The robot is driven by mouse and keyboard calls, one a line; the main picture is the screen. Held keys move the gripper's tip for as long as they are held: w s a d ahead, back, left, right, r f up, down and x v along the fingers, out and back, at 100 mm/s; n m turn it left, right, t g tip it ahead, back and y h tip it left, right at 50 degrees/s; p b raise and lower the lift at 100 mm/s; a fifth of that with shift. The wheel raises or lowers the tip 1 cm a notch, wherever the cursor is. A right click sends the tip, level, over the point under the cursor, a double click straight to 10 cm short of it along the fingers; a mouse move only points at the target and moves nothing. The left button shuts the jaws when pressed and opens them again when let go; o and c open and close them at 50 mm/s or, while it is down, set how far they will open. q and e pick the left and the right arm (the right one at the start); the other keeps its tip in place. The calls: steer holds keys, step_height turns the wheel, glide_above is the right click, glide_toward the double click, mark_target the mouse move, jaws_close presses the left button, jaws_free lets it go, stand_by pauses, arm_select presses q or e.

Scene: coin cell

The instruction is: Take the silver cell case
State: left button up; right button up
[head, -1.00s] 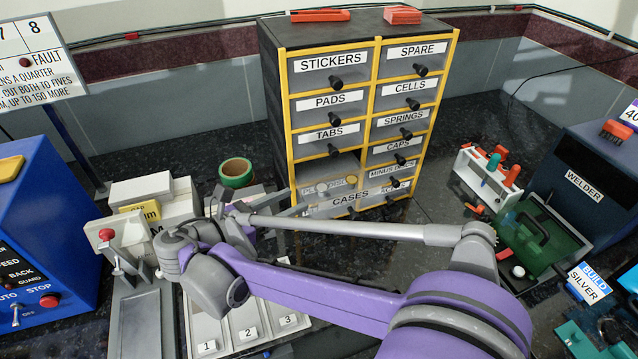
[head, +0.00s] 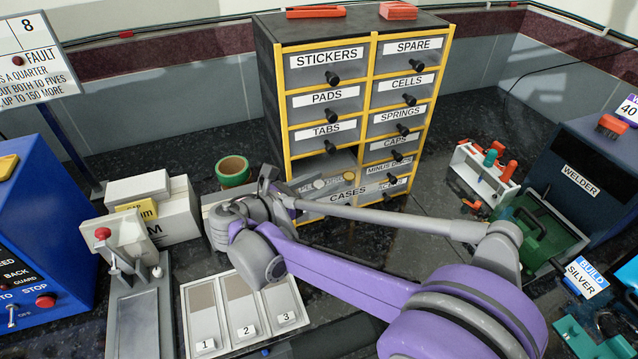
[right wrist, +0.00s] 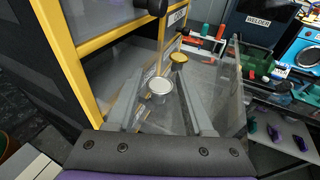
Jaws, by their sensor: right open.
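The silver cell case (right wrist: 159,88) is a small round silver cup in the open CASES drawer (head: 347,195). In the right wrist view it lies between the two fingers of my right gripper (right wrist: 160,80), which is open and empty. A gold case (right wrist: 178,58) sits just beyond it in the same drawer. In the head view my right gripper (head: 292,186) is at the left end of the drawer, beside the silver case (head: 318,184). I cannot tell whether the fingers touch the case. My left gripper is not in view.
The yellow-framed drawer cabinet (head: 363,75) rises right behind the open drawer. A green tape roll (head: 233,171) stands left of it. A tray with numbered sections (head: 243,309) lies in front. The welder (head: 590,180) and a tool rack (head: 486,170) are at right.

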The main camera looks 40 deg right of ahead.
steer(key=c, duration=0.6)
steer(key=shift+o, duration=0.2)
